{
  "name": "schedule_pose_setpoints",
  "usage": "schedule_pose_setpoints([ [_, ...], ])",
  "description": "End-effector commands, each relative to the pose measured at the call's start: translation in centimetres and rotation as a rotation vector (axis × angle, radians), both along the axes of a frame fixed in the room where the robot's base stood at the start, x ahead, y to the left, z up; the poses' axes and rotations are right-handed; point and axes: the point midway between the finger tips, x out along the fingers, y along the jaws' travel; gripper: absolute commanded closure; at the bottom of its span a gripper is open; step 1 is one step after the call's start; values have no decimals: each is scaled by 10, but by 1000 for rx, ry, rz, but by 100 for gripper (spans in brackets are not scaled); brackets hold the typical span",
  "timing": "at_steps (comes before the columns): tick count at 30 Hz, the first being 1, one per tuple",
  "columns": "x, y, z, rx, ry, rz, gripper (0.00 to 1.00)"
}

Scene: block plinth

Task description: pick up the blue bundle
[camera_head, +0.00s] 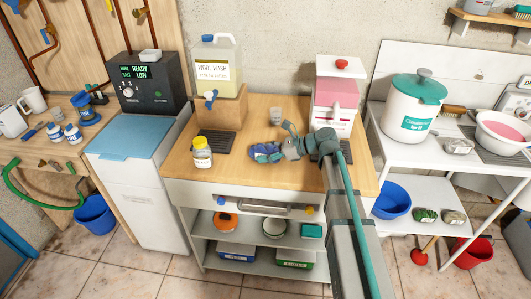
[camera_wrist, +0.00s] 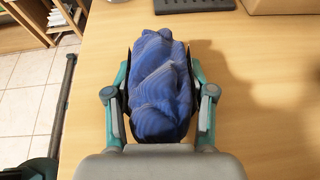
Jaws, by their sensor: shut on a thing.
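The blue bundle (camera_wrist: 158,85) is a twisted, ridged roll that fills the space between my gripper's fingers in the wrist view. My gripper (camera_wrist: 160,100) is shut on it, with one finger against each side. In the head view the bundle (camera_head: 264,152) shows at the left end of my gripper (camera_head: 276,150), over the wooden tabletop (camera_head: 235,170). I cannot tell whether the bundle touches the tabletop. The ends of the fingers are partly hidden behind the bundle.
A wool wash jug (camera_head: 215,65) sits on a wooden block (camera_head: 222,108) behind. A small glass (camera_head: 276,116) and a pink-and-white dispenser (camera_head: 335,95) stand behind my gripper. The tabletop's front right is mostly clear.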

Motion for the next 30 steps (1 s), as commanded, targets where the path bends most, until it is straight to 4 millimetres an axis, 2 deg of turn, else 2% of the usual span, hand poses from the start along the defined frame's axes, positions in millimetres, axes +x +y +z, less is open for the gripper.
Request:
schedule_pose_setpoints([
  [1,0,0,0,0,0,0,78],
  [3,0,0,0,1,0,0,85],
  [11,0,0,1,1,0,0,85],
  [17,0,0,10,1,-1,0,85],
  [22,0,0,32,1,-3,0,85],
  [30,-45,-25,89,0,-5,-2,85],
])
